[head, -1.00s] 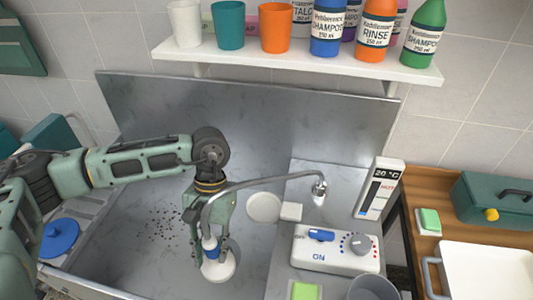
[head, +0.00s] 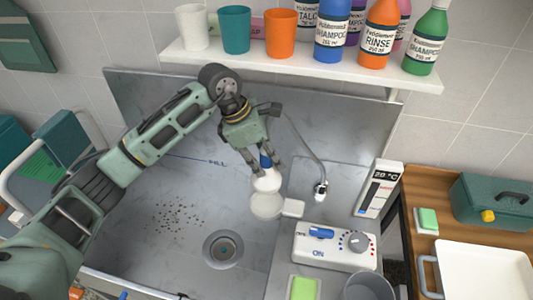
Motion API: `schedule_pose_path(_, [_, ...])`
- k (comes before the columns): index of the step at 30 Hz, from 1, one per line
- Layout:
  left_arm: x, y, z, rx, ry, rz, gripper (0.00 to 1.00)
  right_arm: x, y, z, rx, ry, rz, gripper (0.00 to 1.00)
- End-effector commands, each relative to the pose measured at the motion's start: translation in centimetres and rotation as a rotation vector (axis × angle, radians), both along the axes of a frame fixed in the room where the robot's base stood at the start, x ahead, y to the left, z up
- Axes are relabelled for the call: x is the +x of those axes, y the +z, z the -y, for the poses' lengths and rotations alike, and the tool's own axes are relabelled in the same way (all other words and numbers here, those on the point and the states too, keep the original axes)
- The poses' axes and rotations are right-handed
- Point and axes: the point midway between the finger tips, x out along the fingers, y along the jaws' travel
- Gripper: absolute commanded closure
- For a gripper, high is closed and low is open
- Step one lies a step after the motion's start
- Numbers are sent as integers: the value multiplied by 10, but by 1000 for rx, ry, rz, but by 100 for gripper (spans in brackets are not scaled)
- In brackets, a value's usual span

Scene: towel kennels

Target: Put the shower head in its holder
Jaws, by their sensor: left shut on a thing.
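My left gripper (head: 262,160) is shut on the shower head (head: 267,182), which has a blue grip and a wide white face pointing down. A grey hose (head: 303,148) runs from it to a metal fitting on the ledge at the right. Just below the shower head is a white round dish with a white block (head: 293,207) at its right, which looks like the holder (head: 267,206). In this view the shower head overlaps the dish's far edge; I cannot tell whether they touch. My right gripper is not in view.
The steel tub (head: 160,245) has a drain (head: 223,249) and scattered dark specks. A white control box (head: 335,246) and a temperature display (head: 379,188) stand right of the holder. Cups and bottles line the shelf (head: 300,68) above. A grey bucket (head: 369,287) is at front right.

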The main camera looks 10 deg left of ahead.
Motion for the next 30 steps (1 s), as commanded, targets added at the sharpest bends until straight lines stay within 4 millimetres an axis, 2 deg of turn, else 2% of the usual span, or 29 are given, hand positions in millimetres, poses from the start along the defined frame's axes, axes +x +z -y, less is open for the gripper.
schedule_pose_path(4, [2,-1,0,0,23,1,100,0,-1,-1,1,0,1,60])
schedule_pose_path(11, [2,-15,0,-1,19,0,100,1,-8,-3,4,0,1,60])
schedule_pose_path(28, [1,-72,0,-1,18,-1,100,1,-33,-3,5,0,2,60])
schedule_pose_path(30, [2,-81,0,0,18,2,100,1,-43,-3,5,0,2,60])
